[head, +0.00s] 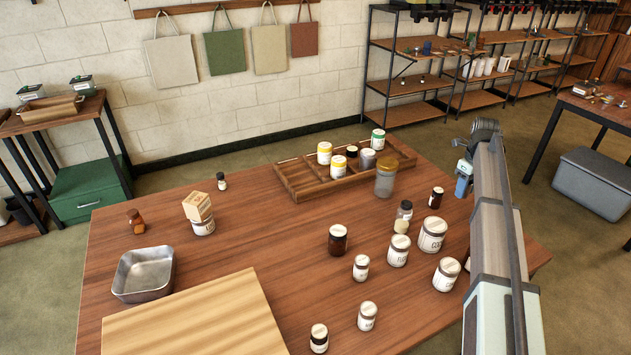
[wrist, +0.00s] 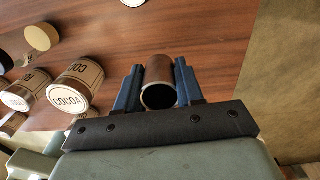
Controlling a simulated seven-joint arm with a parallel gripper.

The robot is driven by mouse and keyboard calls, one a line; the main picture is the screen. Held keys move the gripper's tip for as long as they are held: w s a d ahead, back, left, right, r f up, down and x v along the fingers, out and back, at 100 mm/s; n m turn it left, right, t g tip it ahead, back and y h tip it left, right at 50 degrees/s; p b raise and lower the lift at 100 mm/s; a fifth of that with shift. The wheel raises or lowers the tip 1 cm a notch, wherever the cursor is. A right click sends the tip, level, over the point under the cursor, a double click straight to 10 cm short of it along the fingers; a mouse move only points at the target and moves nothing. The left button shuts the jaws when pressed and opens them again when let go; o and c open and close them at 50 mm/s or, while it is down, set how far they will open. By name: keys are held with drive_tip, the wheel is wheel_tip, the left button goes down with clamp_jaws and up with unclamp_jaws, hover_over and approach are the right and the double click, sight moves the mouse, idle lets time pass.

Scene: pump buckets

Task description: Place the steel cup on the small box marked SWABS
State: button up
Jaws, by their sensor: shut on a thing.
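In the wrist view, my gripper (wrist: 158,88) is shut on the steel cup (wrist: 157,72), with a blue finger on either side of it. The cup's round rim and dark, hollow inside face the camera, and its shiny wall reflects brown. In the head view, my gripper (head: 462,187) is over the table's right side; I cannot clearly make out the cup there. A small tan box (head: 197,206) sits on top of a white-labelled jar (head: 203,227) at the table's left. Its marking is too small to read. My gripper is far to its right.
A wooden tray (head: 297,182) with several jars stands at the back. Cocoa-labelled and other jars (head: 398,250) crowd the table's right half. A metal pan (head: 144,273) and a wooden board (head: 190,318) lie front left. The table (head: 270,235) is fairly clear between the small box and the jars.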

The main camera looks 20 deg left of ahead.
drive_tip(key=s+a+r+n, duration=0.1)
drive_tip(key=s+a+n, duration=0.15)
drive_tip(key=a, duration=1.85)
drive_tip(key=n, duration=1.5)
approach(195, 198)
drive_tip(key=shift+f, duration=3.15)
drive_tip(key=o, duration=1)
drive_tip(key=shift+f, duration=0.1)
